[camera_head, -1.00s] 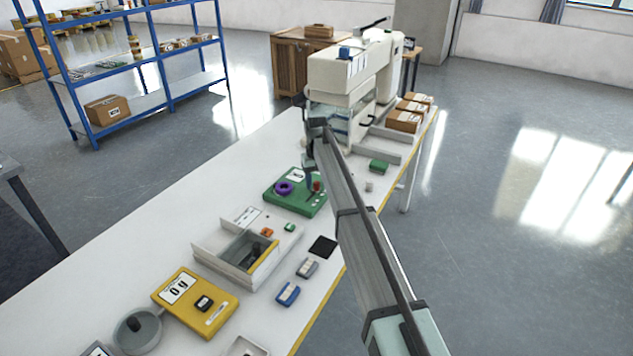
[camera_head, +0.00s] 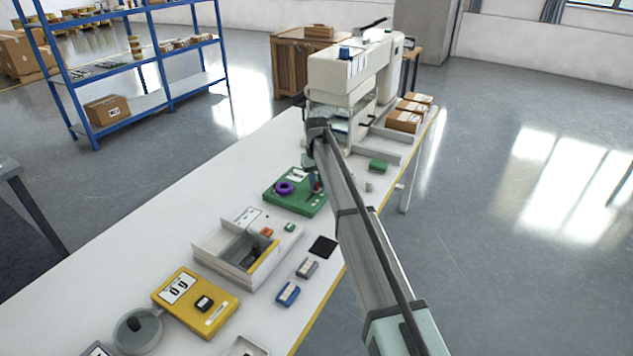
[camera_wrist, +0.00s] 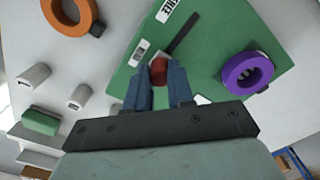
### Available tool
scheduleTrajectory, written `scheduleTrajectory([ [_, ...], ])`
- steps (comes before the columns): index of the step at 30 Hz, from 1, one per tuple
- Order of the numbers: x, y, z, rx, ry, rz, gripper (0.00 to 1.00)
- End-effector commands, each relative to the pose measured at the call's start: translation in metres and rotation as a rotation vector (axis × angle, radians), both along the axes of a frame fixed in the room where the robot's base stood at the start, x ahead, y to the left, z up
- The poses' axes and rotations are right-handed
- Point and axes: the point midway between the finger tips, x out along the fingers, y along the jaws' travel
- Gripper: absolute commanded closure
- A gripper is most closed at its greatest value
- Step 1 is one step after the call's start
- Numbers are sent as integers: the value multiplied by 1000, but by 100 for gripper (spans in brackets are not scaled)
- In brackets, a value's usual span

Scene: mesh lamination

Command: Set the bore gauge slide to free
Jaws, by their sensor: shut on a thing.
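The bore gauge is a green plate (camera_head: 299,206) on the bench, with a purple ring (camera_head: 284,188) on it. In the wrist view, its red slide knob (camera_wrist: 158,68) sits at one end of a dark slot (camera_wrist: 183,33) in the green plate (camera_wrist: 222,38). The purple ring (camera_wrist: 247,72) lies to the right. White labels (camera_wrist: 177,10) and (camera_wrist: 138,53) sit near the slot's two ends; their words are not readable. My gripper (camera_wrist: 160,80) is shut on the red knob, a blue finger on each side. In the head view my gripper (camera_head: 315,181) partly hides the knob.
An orange ring (camera_wrist: 68,14) and white posts (camera_wrist: 35,75) stand beside the plate. A grey tray (camera_head: 268,268) and yellow device (camera_head: 222,303) are nearer on the bench. A large cream machine (camera_head: 335,75) stands behind. The bench's left side is clear.

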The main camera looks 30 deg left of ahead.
Motion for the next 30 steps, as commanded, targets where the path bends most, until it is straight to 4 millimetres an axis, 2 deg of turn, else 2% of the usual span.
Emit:
scheduleTrajectory([
  [4, -1, 0, 0, 0, 0, 0, 100],
  [7, -10, -1, 0, 0, 0, 1, 100],
  [15, -56, -1, 0, 0, 0, 1, 100],
  [23, -59, 0, 0, -1, 5, 1, 100],
  [24, -59, 0, 0, -1, 6, 1, 77],
  [30, -58, 0, 0, -1, 4, 1, 57],
])
